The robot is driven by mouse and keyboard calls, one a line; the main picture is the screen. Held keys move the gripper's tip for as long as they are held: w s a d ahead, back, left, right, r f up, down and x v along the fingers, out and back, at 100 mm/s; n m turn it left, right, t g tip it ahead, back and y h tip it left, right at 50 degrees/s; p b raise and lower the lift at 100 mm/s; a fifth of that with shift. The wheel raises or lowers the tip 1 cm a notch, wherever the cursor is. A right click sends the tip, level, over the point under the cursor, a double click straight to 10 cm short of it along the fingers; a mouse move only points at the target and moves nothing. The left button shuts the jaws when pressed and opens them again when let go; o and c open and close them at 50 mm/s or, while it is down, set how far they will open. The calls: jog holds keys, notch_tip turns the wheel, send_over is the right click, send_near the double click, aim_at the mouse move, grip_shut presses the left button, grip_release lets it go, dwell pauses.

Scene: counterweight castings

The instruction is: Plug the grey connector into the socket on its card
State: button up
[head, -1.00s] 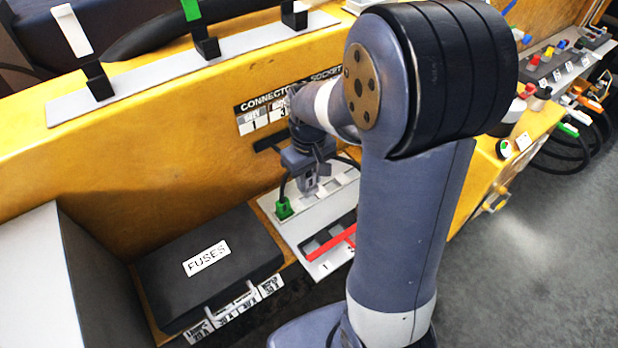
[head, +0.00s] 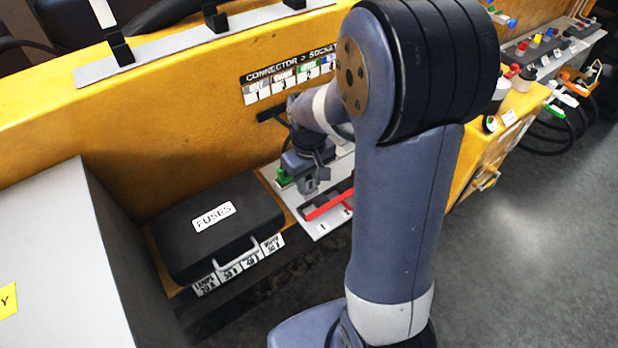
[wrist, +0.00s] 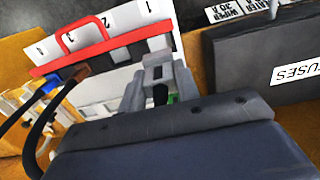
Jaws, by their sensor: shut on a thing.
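My gripper (head: 310,184) is shut on the grey connector (wrist: 158,73), just above the white socket panel (head: 325,228). In the wrist view my gripper (wrist: 160,90) points toward the end of the panel marked 1, with the connector close to the red bar (wrist: 105,50). I cannot tell whether the connector touches the panel or bar. The card (head: 290,75), headed CONNECTOR > SOCKET, is on the yellow wall and its first label reads grey, 1. A green plug (head: 283,178) is left of my gripper.
A black FUSES case (head: 215,225) with a handle lies left of the panel. A grey box (head: 60,240) stands at the far left. Brown (wrist: 75,75) and blue (wrist: 48,84) connectors with dark cables are along the panel's other end.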

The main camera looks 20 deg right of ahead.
aim_at(309, 178)
jog(key=shift+f+b, duration=1.7)
jog(key=shift+f, duration=0.75)
jog(key=shift+f, duration=0.15)
jog(key=shift+f+b, duration=0.3)
jog(key=shift+b, duration=0.1)
jog(key=shift+f+b, duration=0.75)
jog(key=shift+f, duration=0.2)
jog(key=o, duration=1.1)
notch_tip(309, 178, up, 11)
jog(key=shift+f, duration=0.1)
